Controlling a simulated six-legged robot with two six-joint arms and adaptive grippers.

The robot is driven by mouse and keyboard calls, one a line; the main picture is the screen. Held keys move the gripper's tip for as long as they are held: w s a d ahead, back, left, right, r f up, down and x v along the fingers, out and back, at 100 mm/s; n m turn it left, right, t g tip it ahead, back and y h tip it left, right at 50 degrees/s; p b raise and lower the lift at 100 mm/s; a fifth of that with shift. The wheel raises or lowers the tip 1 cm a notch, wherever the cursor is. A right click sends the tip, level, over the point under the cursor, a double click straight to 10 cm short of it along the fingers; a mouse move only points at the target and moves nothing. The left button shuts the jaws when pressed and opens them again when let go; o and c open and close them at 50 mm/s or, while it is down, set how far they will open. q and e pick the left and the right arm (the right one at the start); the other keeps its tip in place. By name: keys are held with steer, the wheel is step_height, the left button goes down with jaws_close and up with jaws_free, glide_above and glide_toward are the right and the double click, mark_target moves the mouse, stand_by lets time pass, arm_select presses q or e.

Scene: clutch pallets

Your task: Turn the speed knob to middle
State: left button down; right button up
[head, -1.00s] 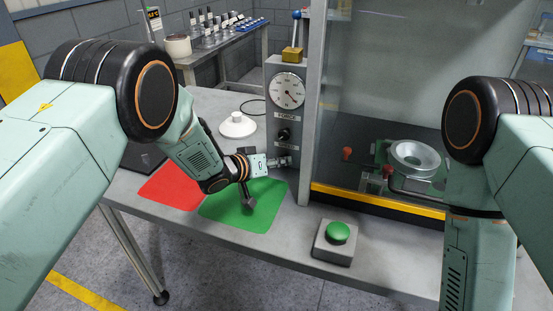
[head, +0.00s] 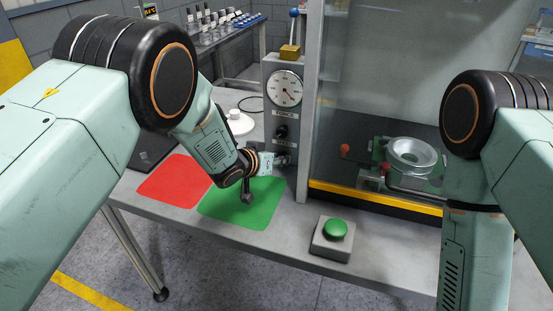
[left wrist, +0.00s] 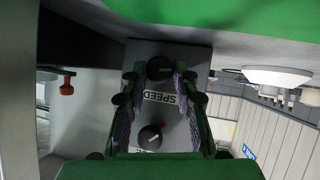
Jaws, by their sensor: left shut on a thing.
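The speed knob (left wrist: 160,68) is a dark round knob on a grey control panel (left wrist: 190,58). It sits beside the SPEED label (left wrist: 160,98) in the left wrist view. My left gripper (left wrist: 160,75) has its fingers on both sides of the knob and is shut on it. In the head view my left gripper (head: 281,160) is at the lower part of the panel and hides the knob. I cannot make out the knob's pointer. A second dark knob with a pale mark (left wrist: 151,137) shows in the left wrist view. My right gripper is out of view.
A round gauge (head: 284,88) is above the knobs. A glazed machine enclosure (head: 375,80) stands close to the right of the panel. A green button (head: 335,229) is at the front. Red (head: 175,181) and green (head: 245,208) mats lie below my left arm.

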arm_select(q)
steer(key=c, duration=1)
jaws_free()
steer(key=v, duration=1.2)
steer(key=shift+d+r, duration=0.1)
steer(key=shift+c, duration=0.2)
